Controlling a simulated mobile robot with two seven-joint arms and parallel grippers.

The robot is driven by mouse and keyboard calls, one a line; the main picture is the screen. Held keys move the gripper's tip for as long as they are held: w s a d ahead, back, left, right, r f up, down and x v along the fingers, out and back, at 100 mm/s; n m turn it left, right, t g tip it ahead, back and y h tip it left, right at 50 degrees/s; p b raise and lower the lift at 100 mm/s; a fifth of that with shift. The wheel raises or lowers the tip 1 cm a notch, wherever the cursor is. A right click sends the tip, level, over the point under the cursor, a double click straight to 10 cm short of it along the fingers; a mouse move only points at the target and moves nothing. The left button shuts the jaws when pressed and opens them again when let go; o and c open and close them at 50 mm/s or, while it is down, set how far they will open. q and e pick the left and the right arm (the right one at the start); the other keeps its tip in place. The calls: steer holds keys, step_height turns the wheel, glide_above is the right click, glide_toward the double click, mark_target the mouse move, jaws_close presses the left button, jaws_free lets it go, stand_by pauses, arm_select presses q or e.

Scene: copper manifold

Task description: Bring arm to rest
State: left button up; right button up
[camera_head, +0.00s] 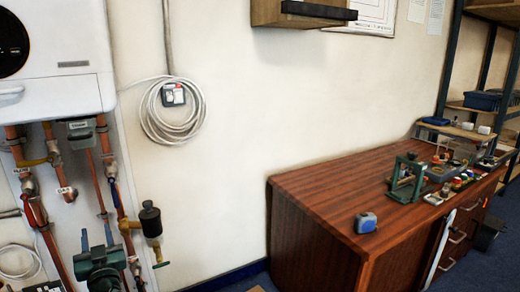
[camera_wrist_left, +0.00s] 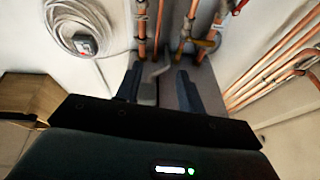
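My left gripper (camera_head: 97,238) is at the lower left of the head view, in front of the copper pipes (camera_head: 112,180) below the white boiler (camera_head: 55,60). Its two fingers stand apart. In the left wrist view the fingers of my left gripper (camera_wrist_left: 158,88) are also spread, with nothing held between them. A grey bent part (camera_wrist_left: 155,72) shows in the gap; I cannot tell how near it is. The wrist view looks upside down against the head view. My right gripper is in neither view.
A black and brass fitting (camera_head: 151,222) sticks out right of the pipes. A coiled grey cable (camera_head: 170,135) hangs on the wall. A wooden cabinet (camera_head: 315,195) at right carries a blue tape measure (camera_head: 366,222) and several small items. The wall between is bare.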

arm_select(q)
steer(key=s+d+f+m+g+h+p, duration=0.2)
steer(key=s+d+h+p, duration=0.5)
steer(key=s+d, duration=0.7)
steer(key=s+d+f+m+g+h+p, duration=0.3)
steer(key=s+d+h, duration=0.6)
steer(key=s+d, duration=0.6)
steer(key=s+m+g+p, duration=0.1)
steer(key=m+g+p, duration=0.1)
steer(key=m+p, duration=0.1)
steer(key=shift+s+d+f+m+p, duration=0.2)
steer(key=shift+d+m+p, duration=0.15)
steer(key=shift+p, duration=0.2)
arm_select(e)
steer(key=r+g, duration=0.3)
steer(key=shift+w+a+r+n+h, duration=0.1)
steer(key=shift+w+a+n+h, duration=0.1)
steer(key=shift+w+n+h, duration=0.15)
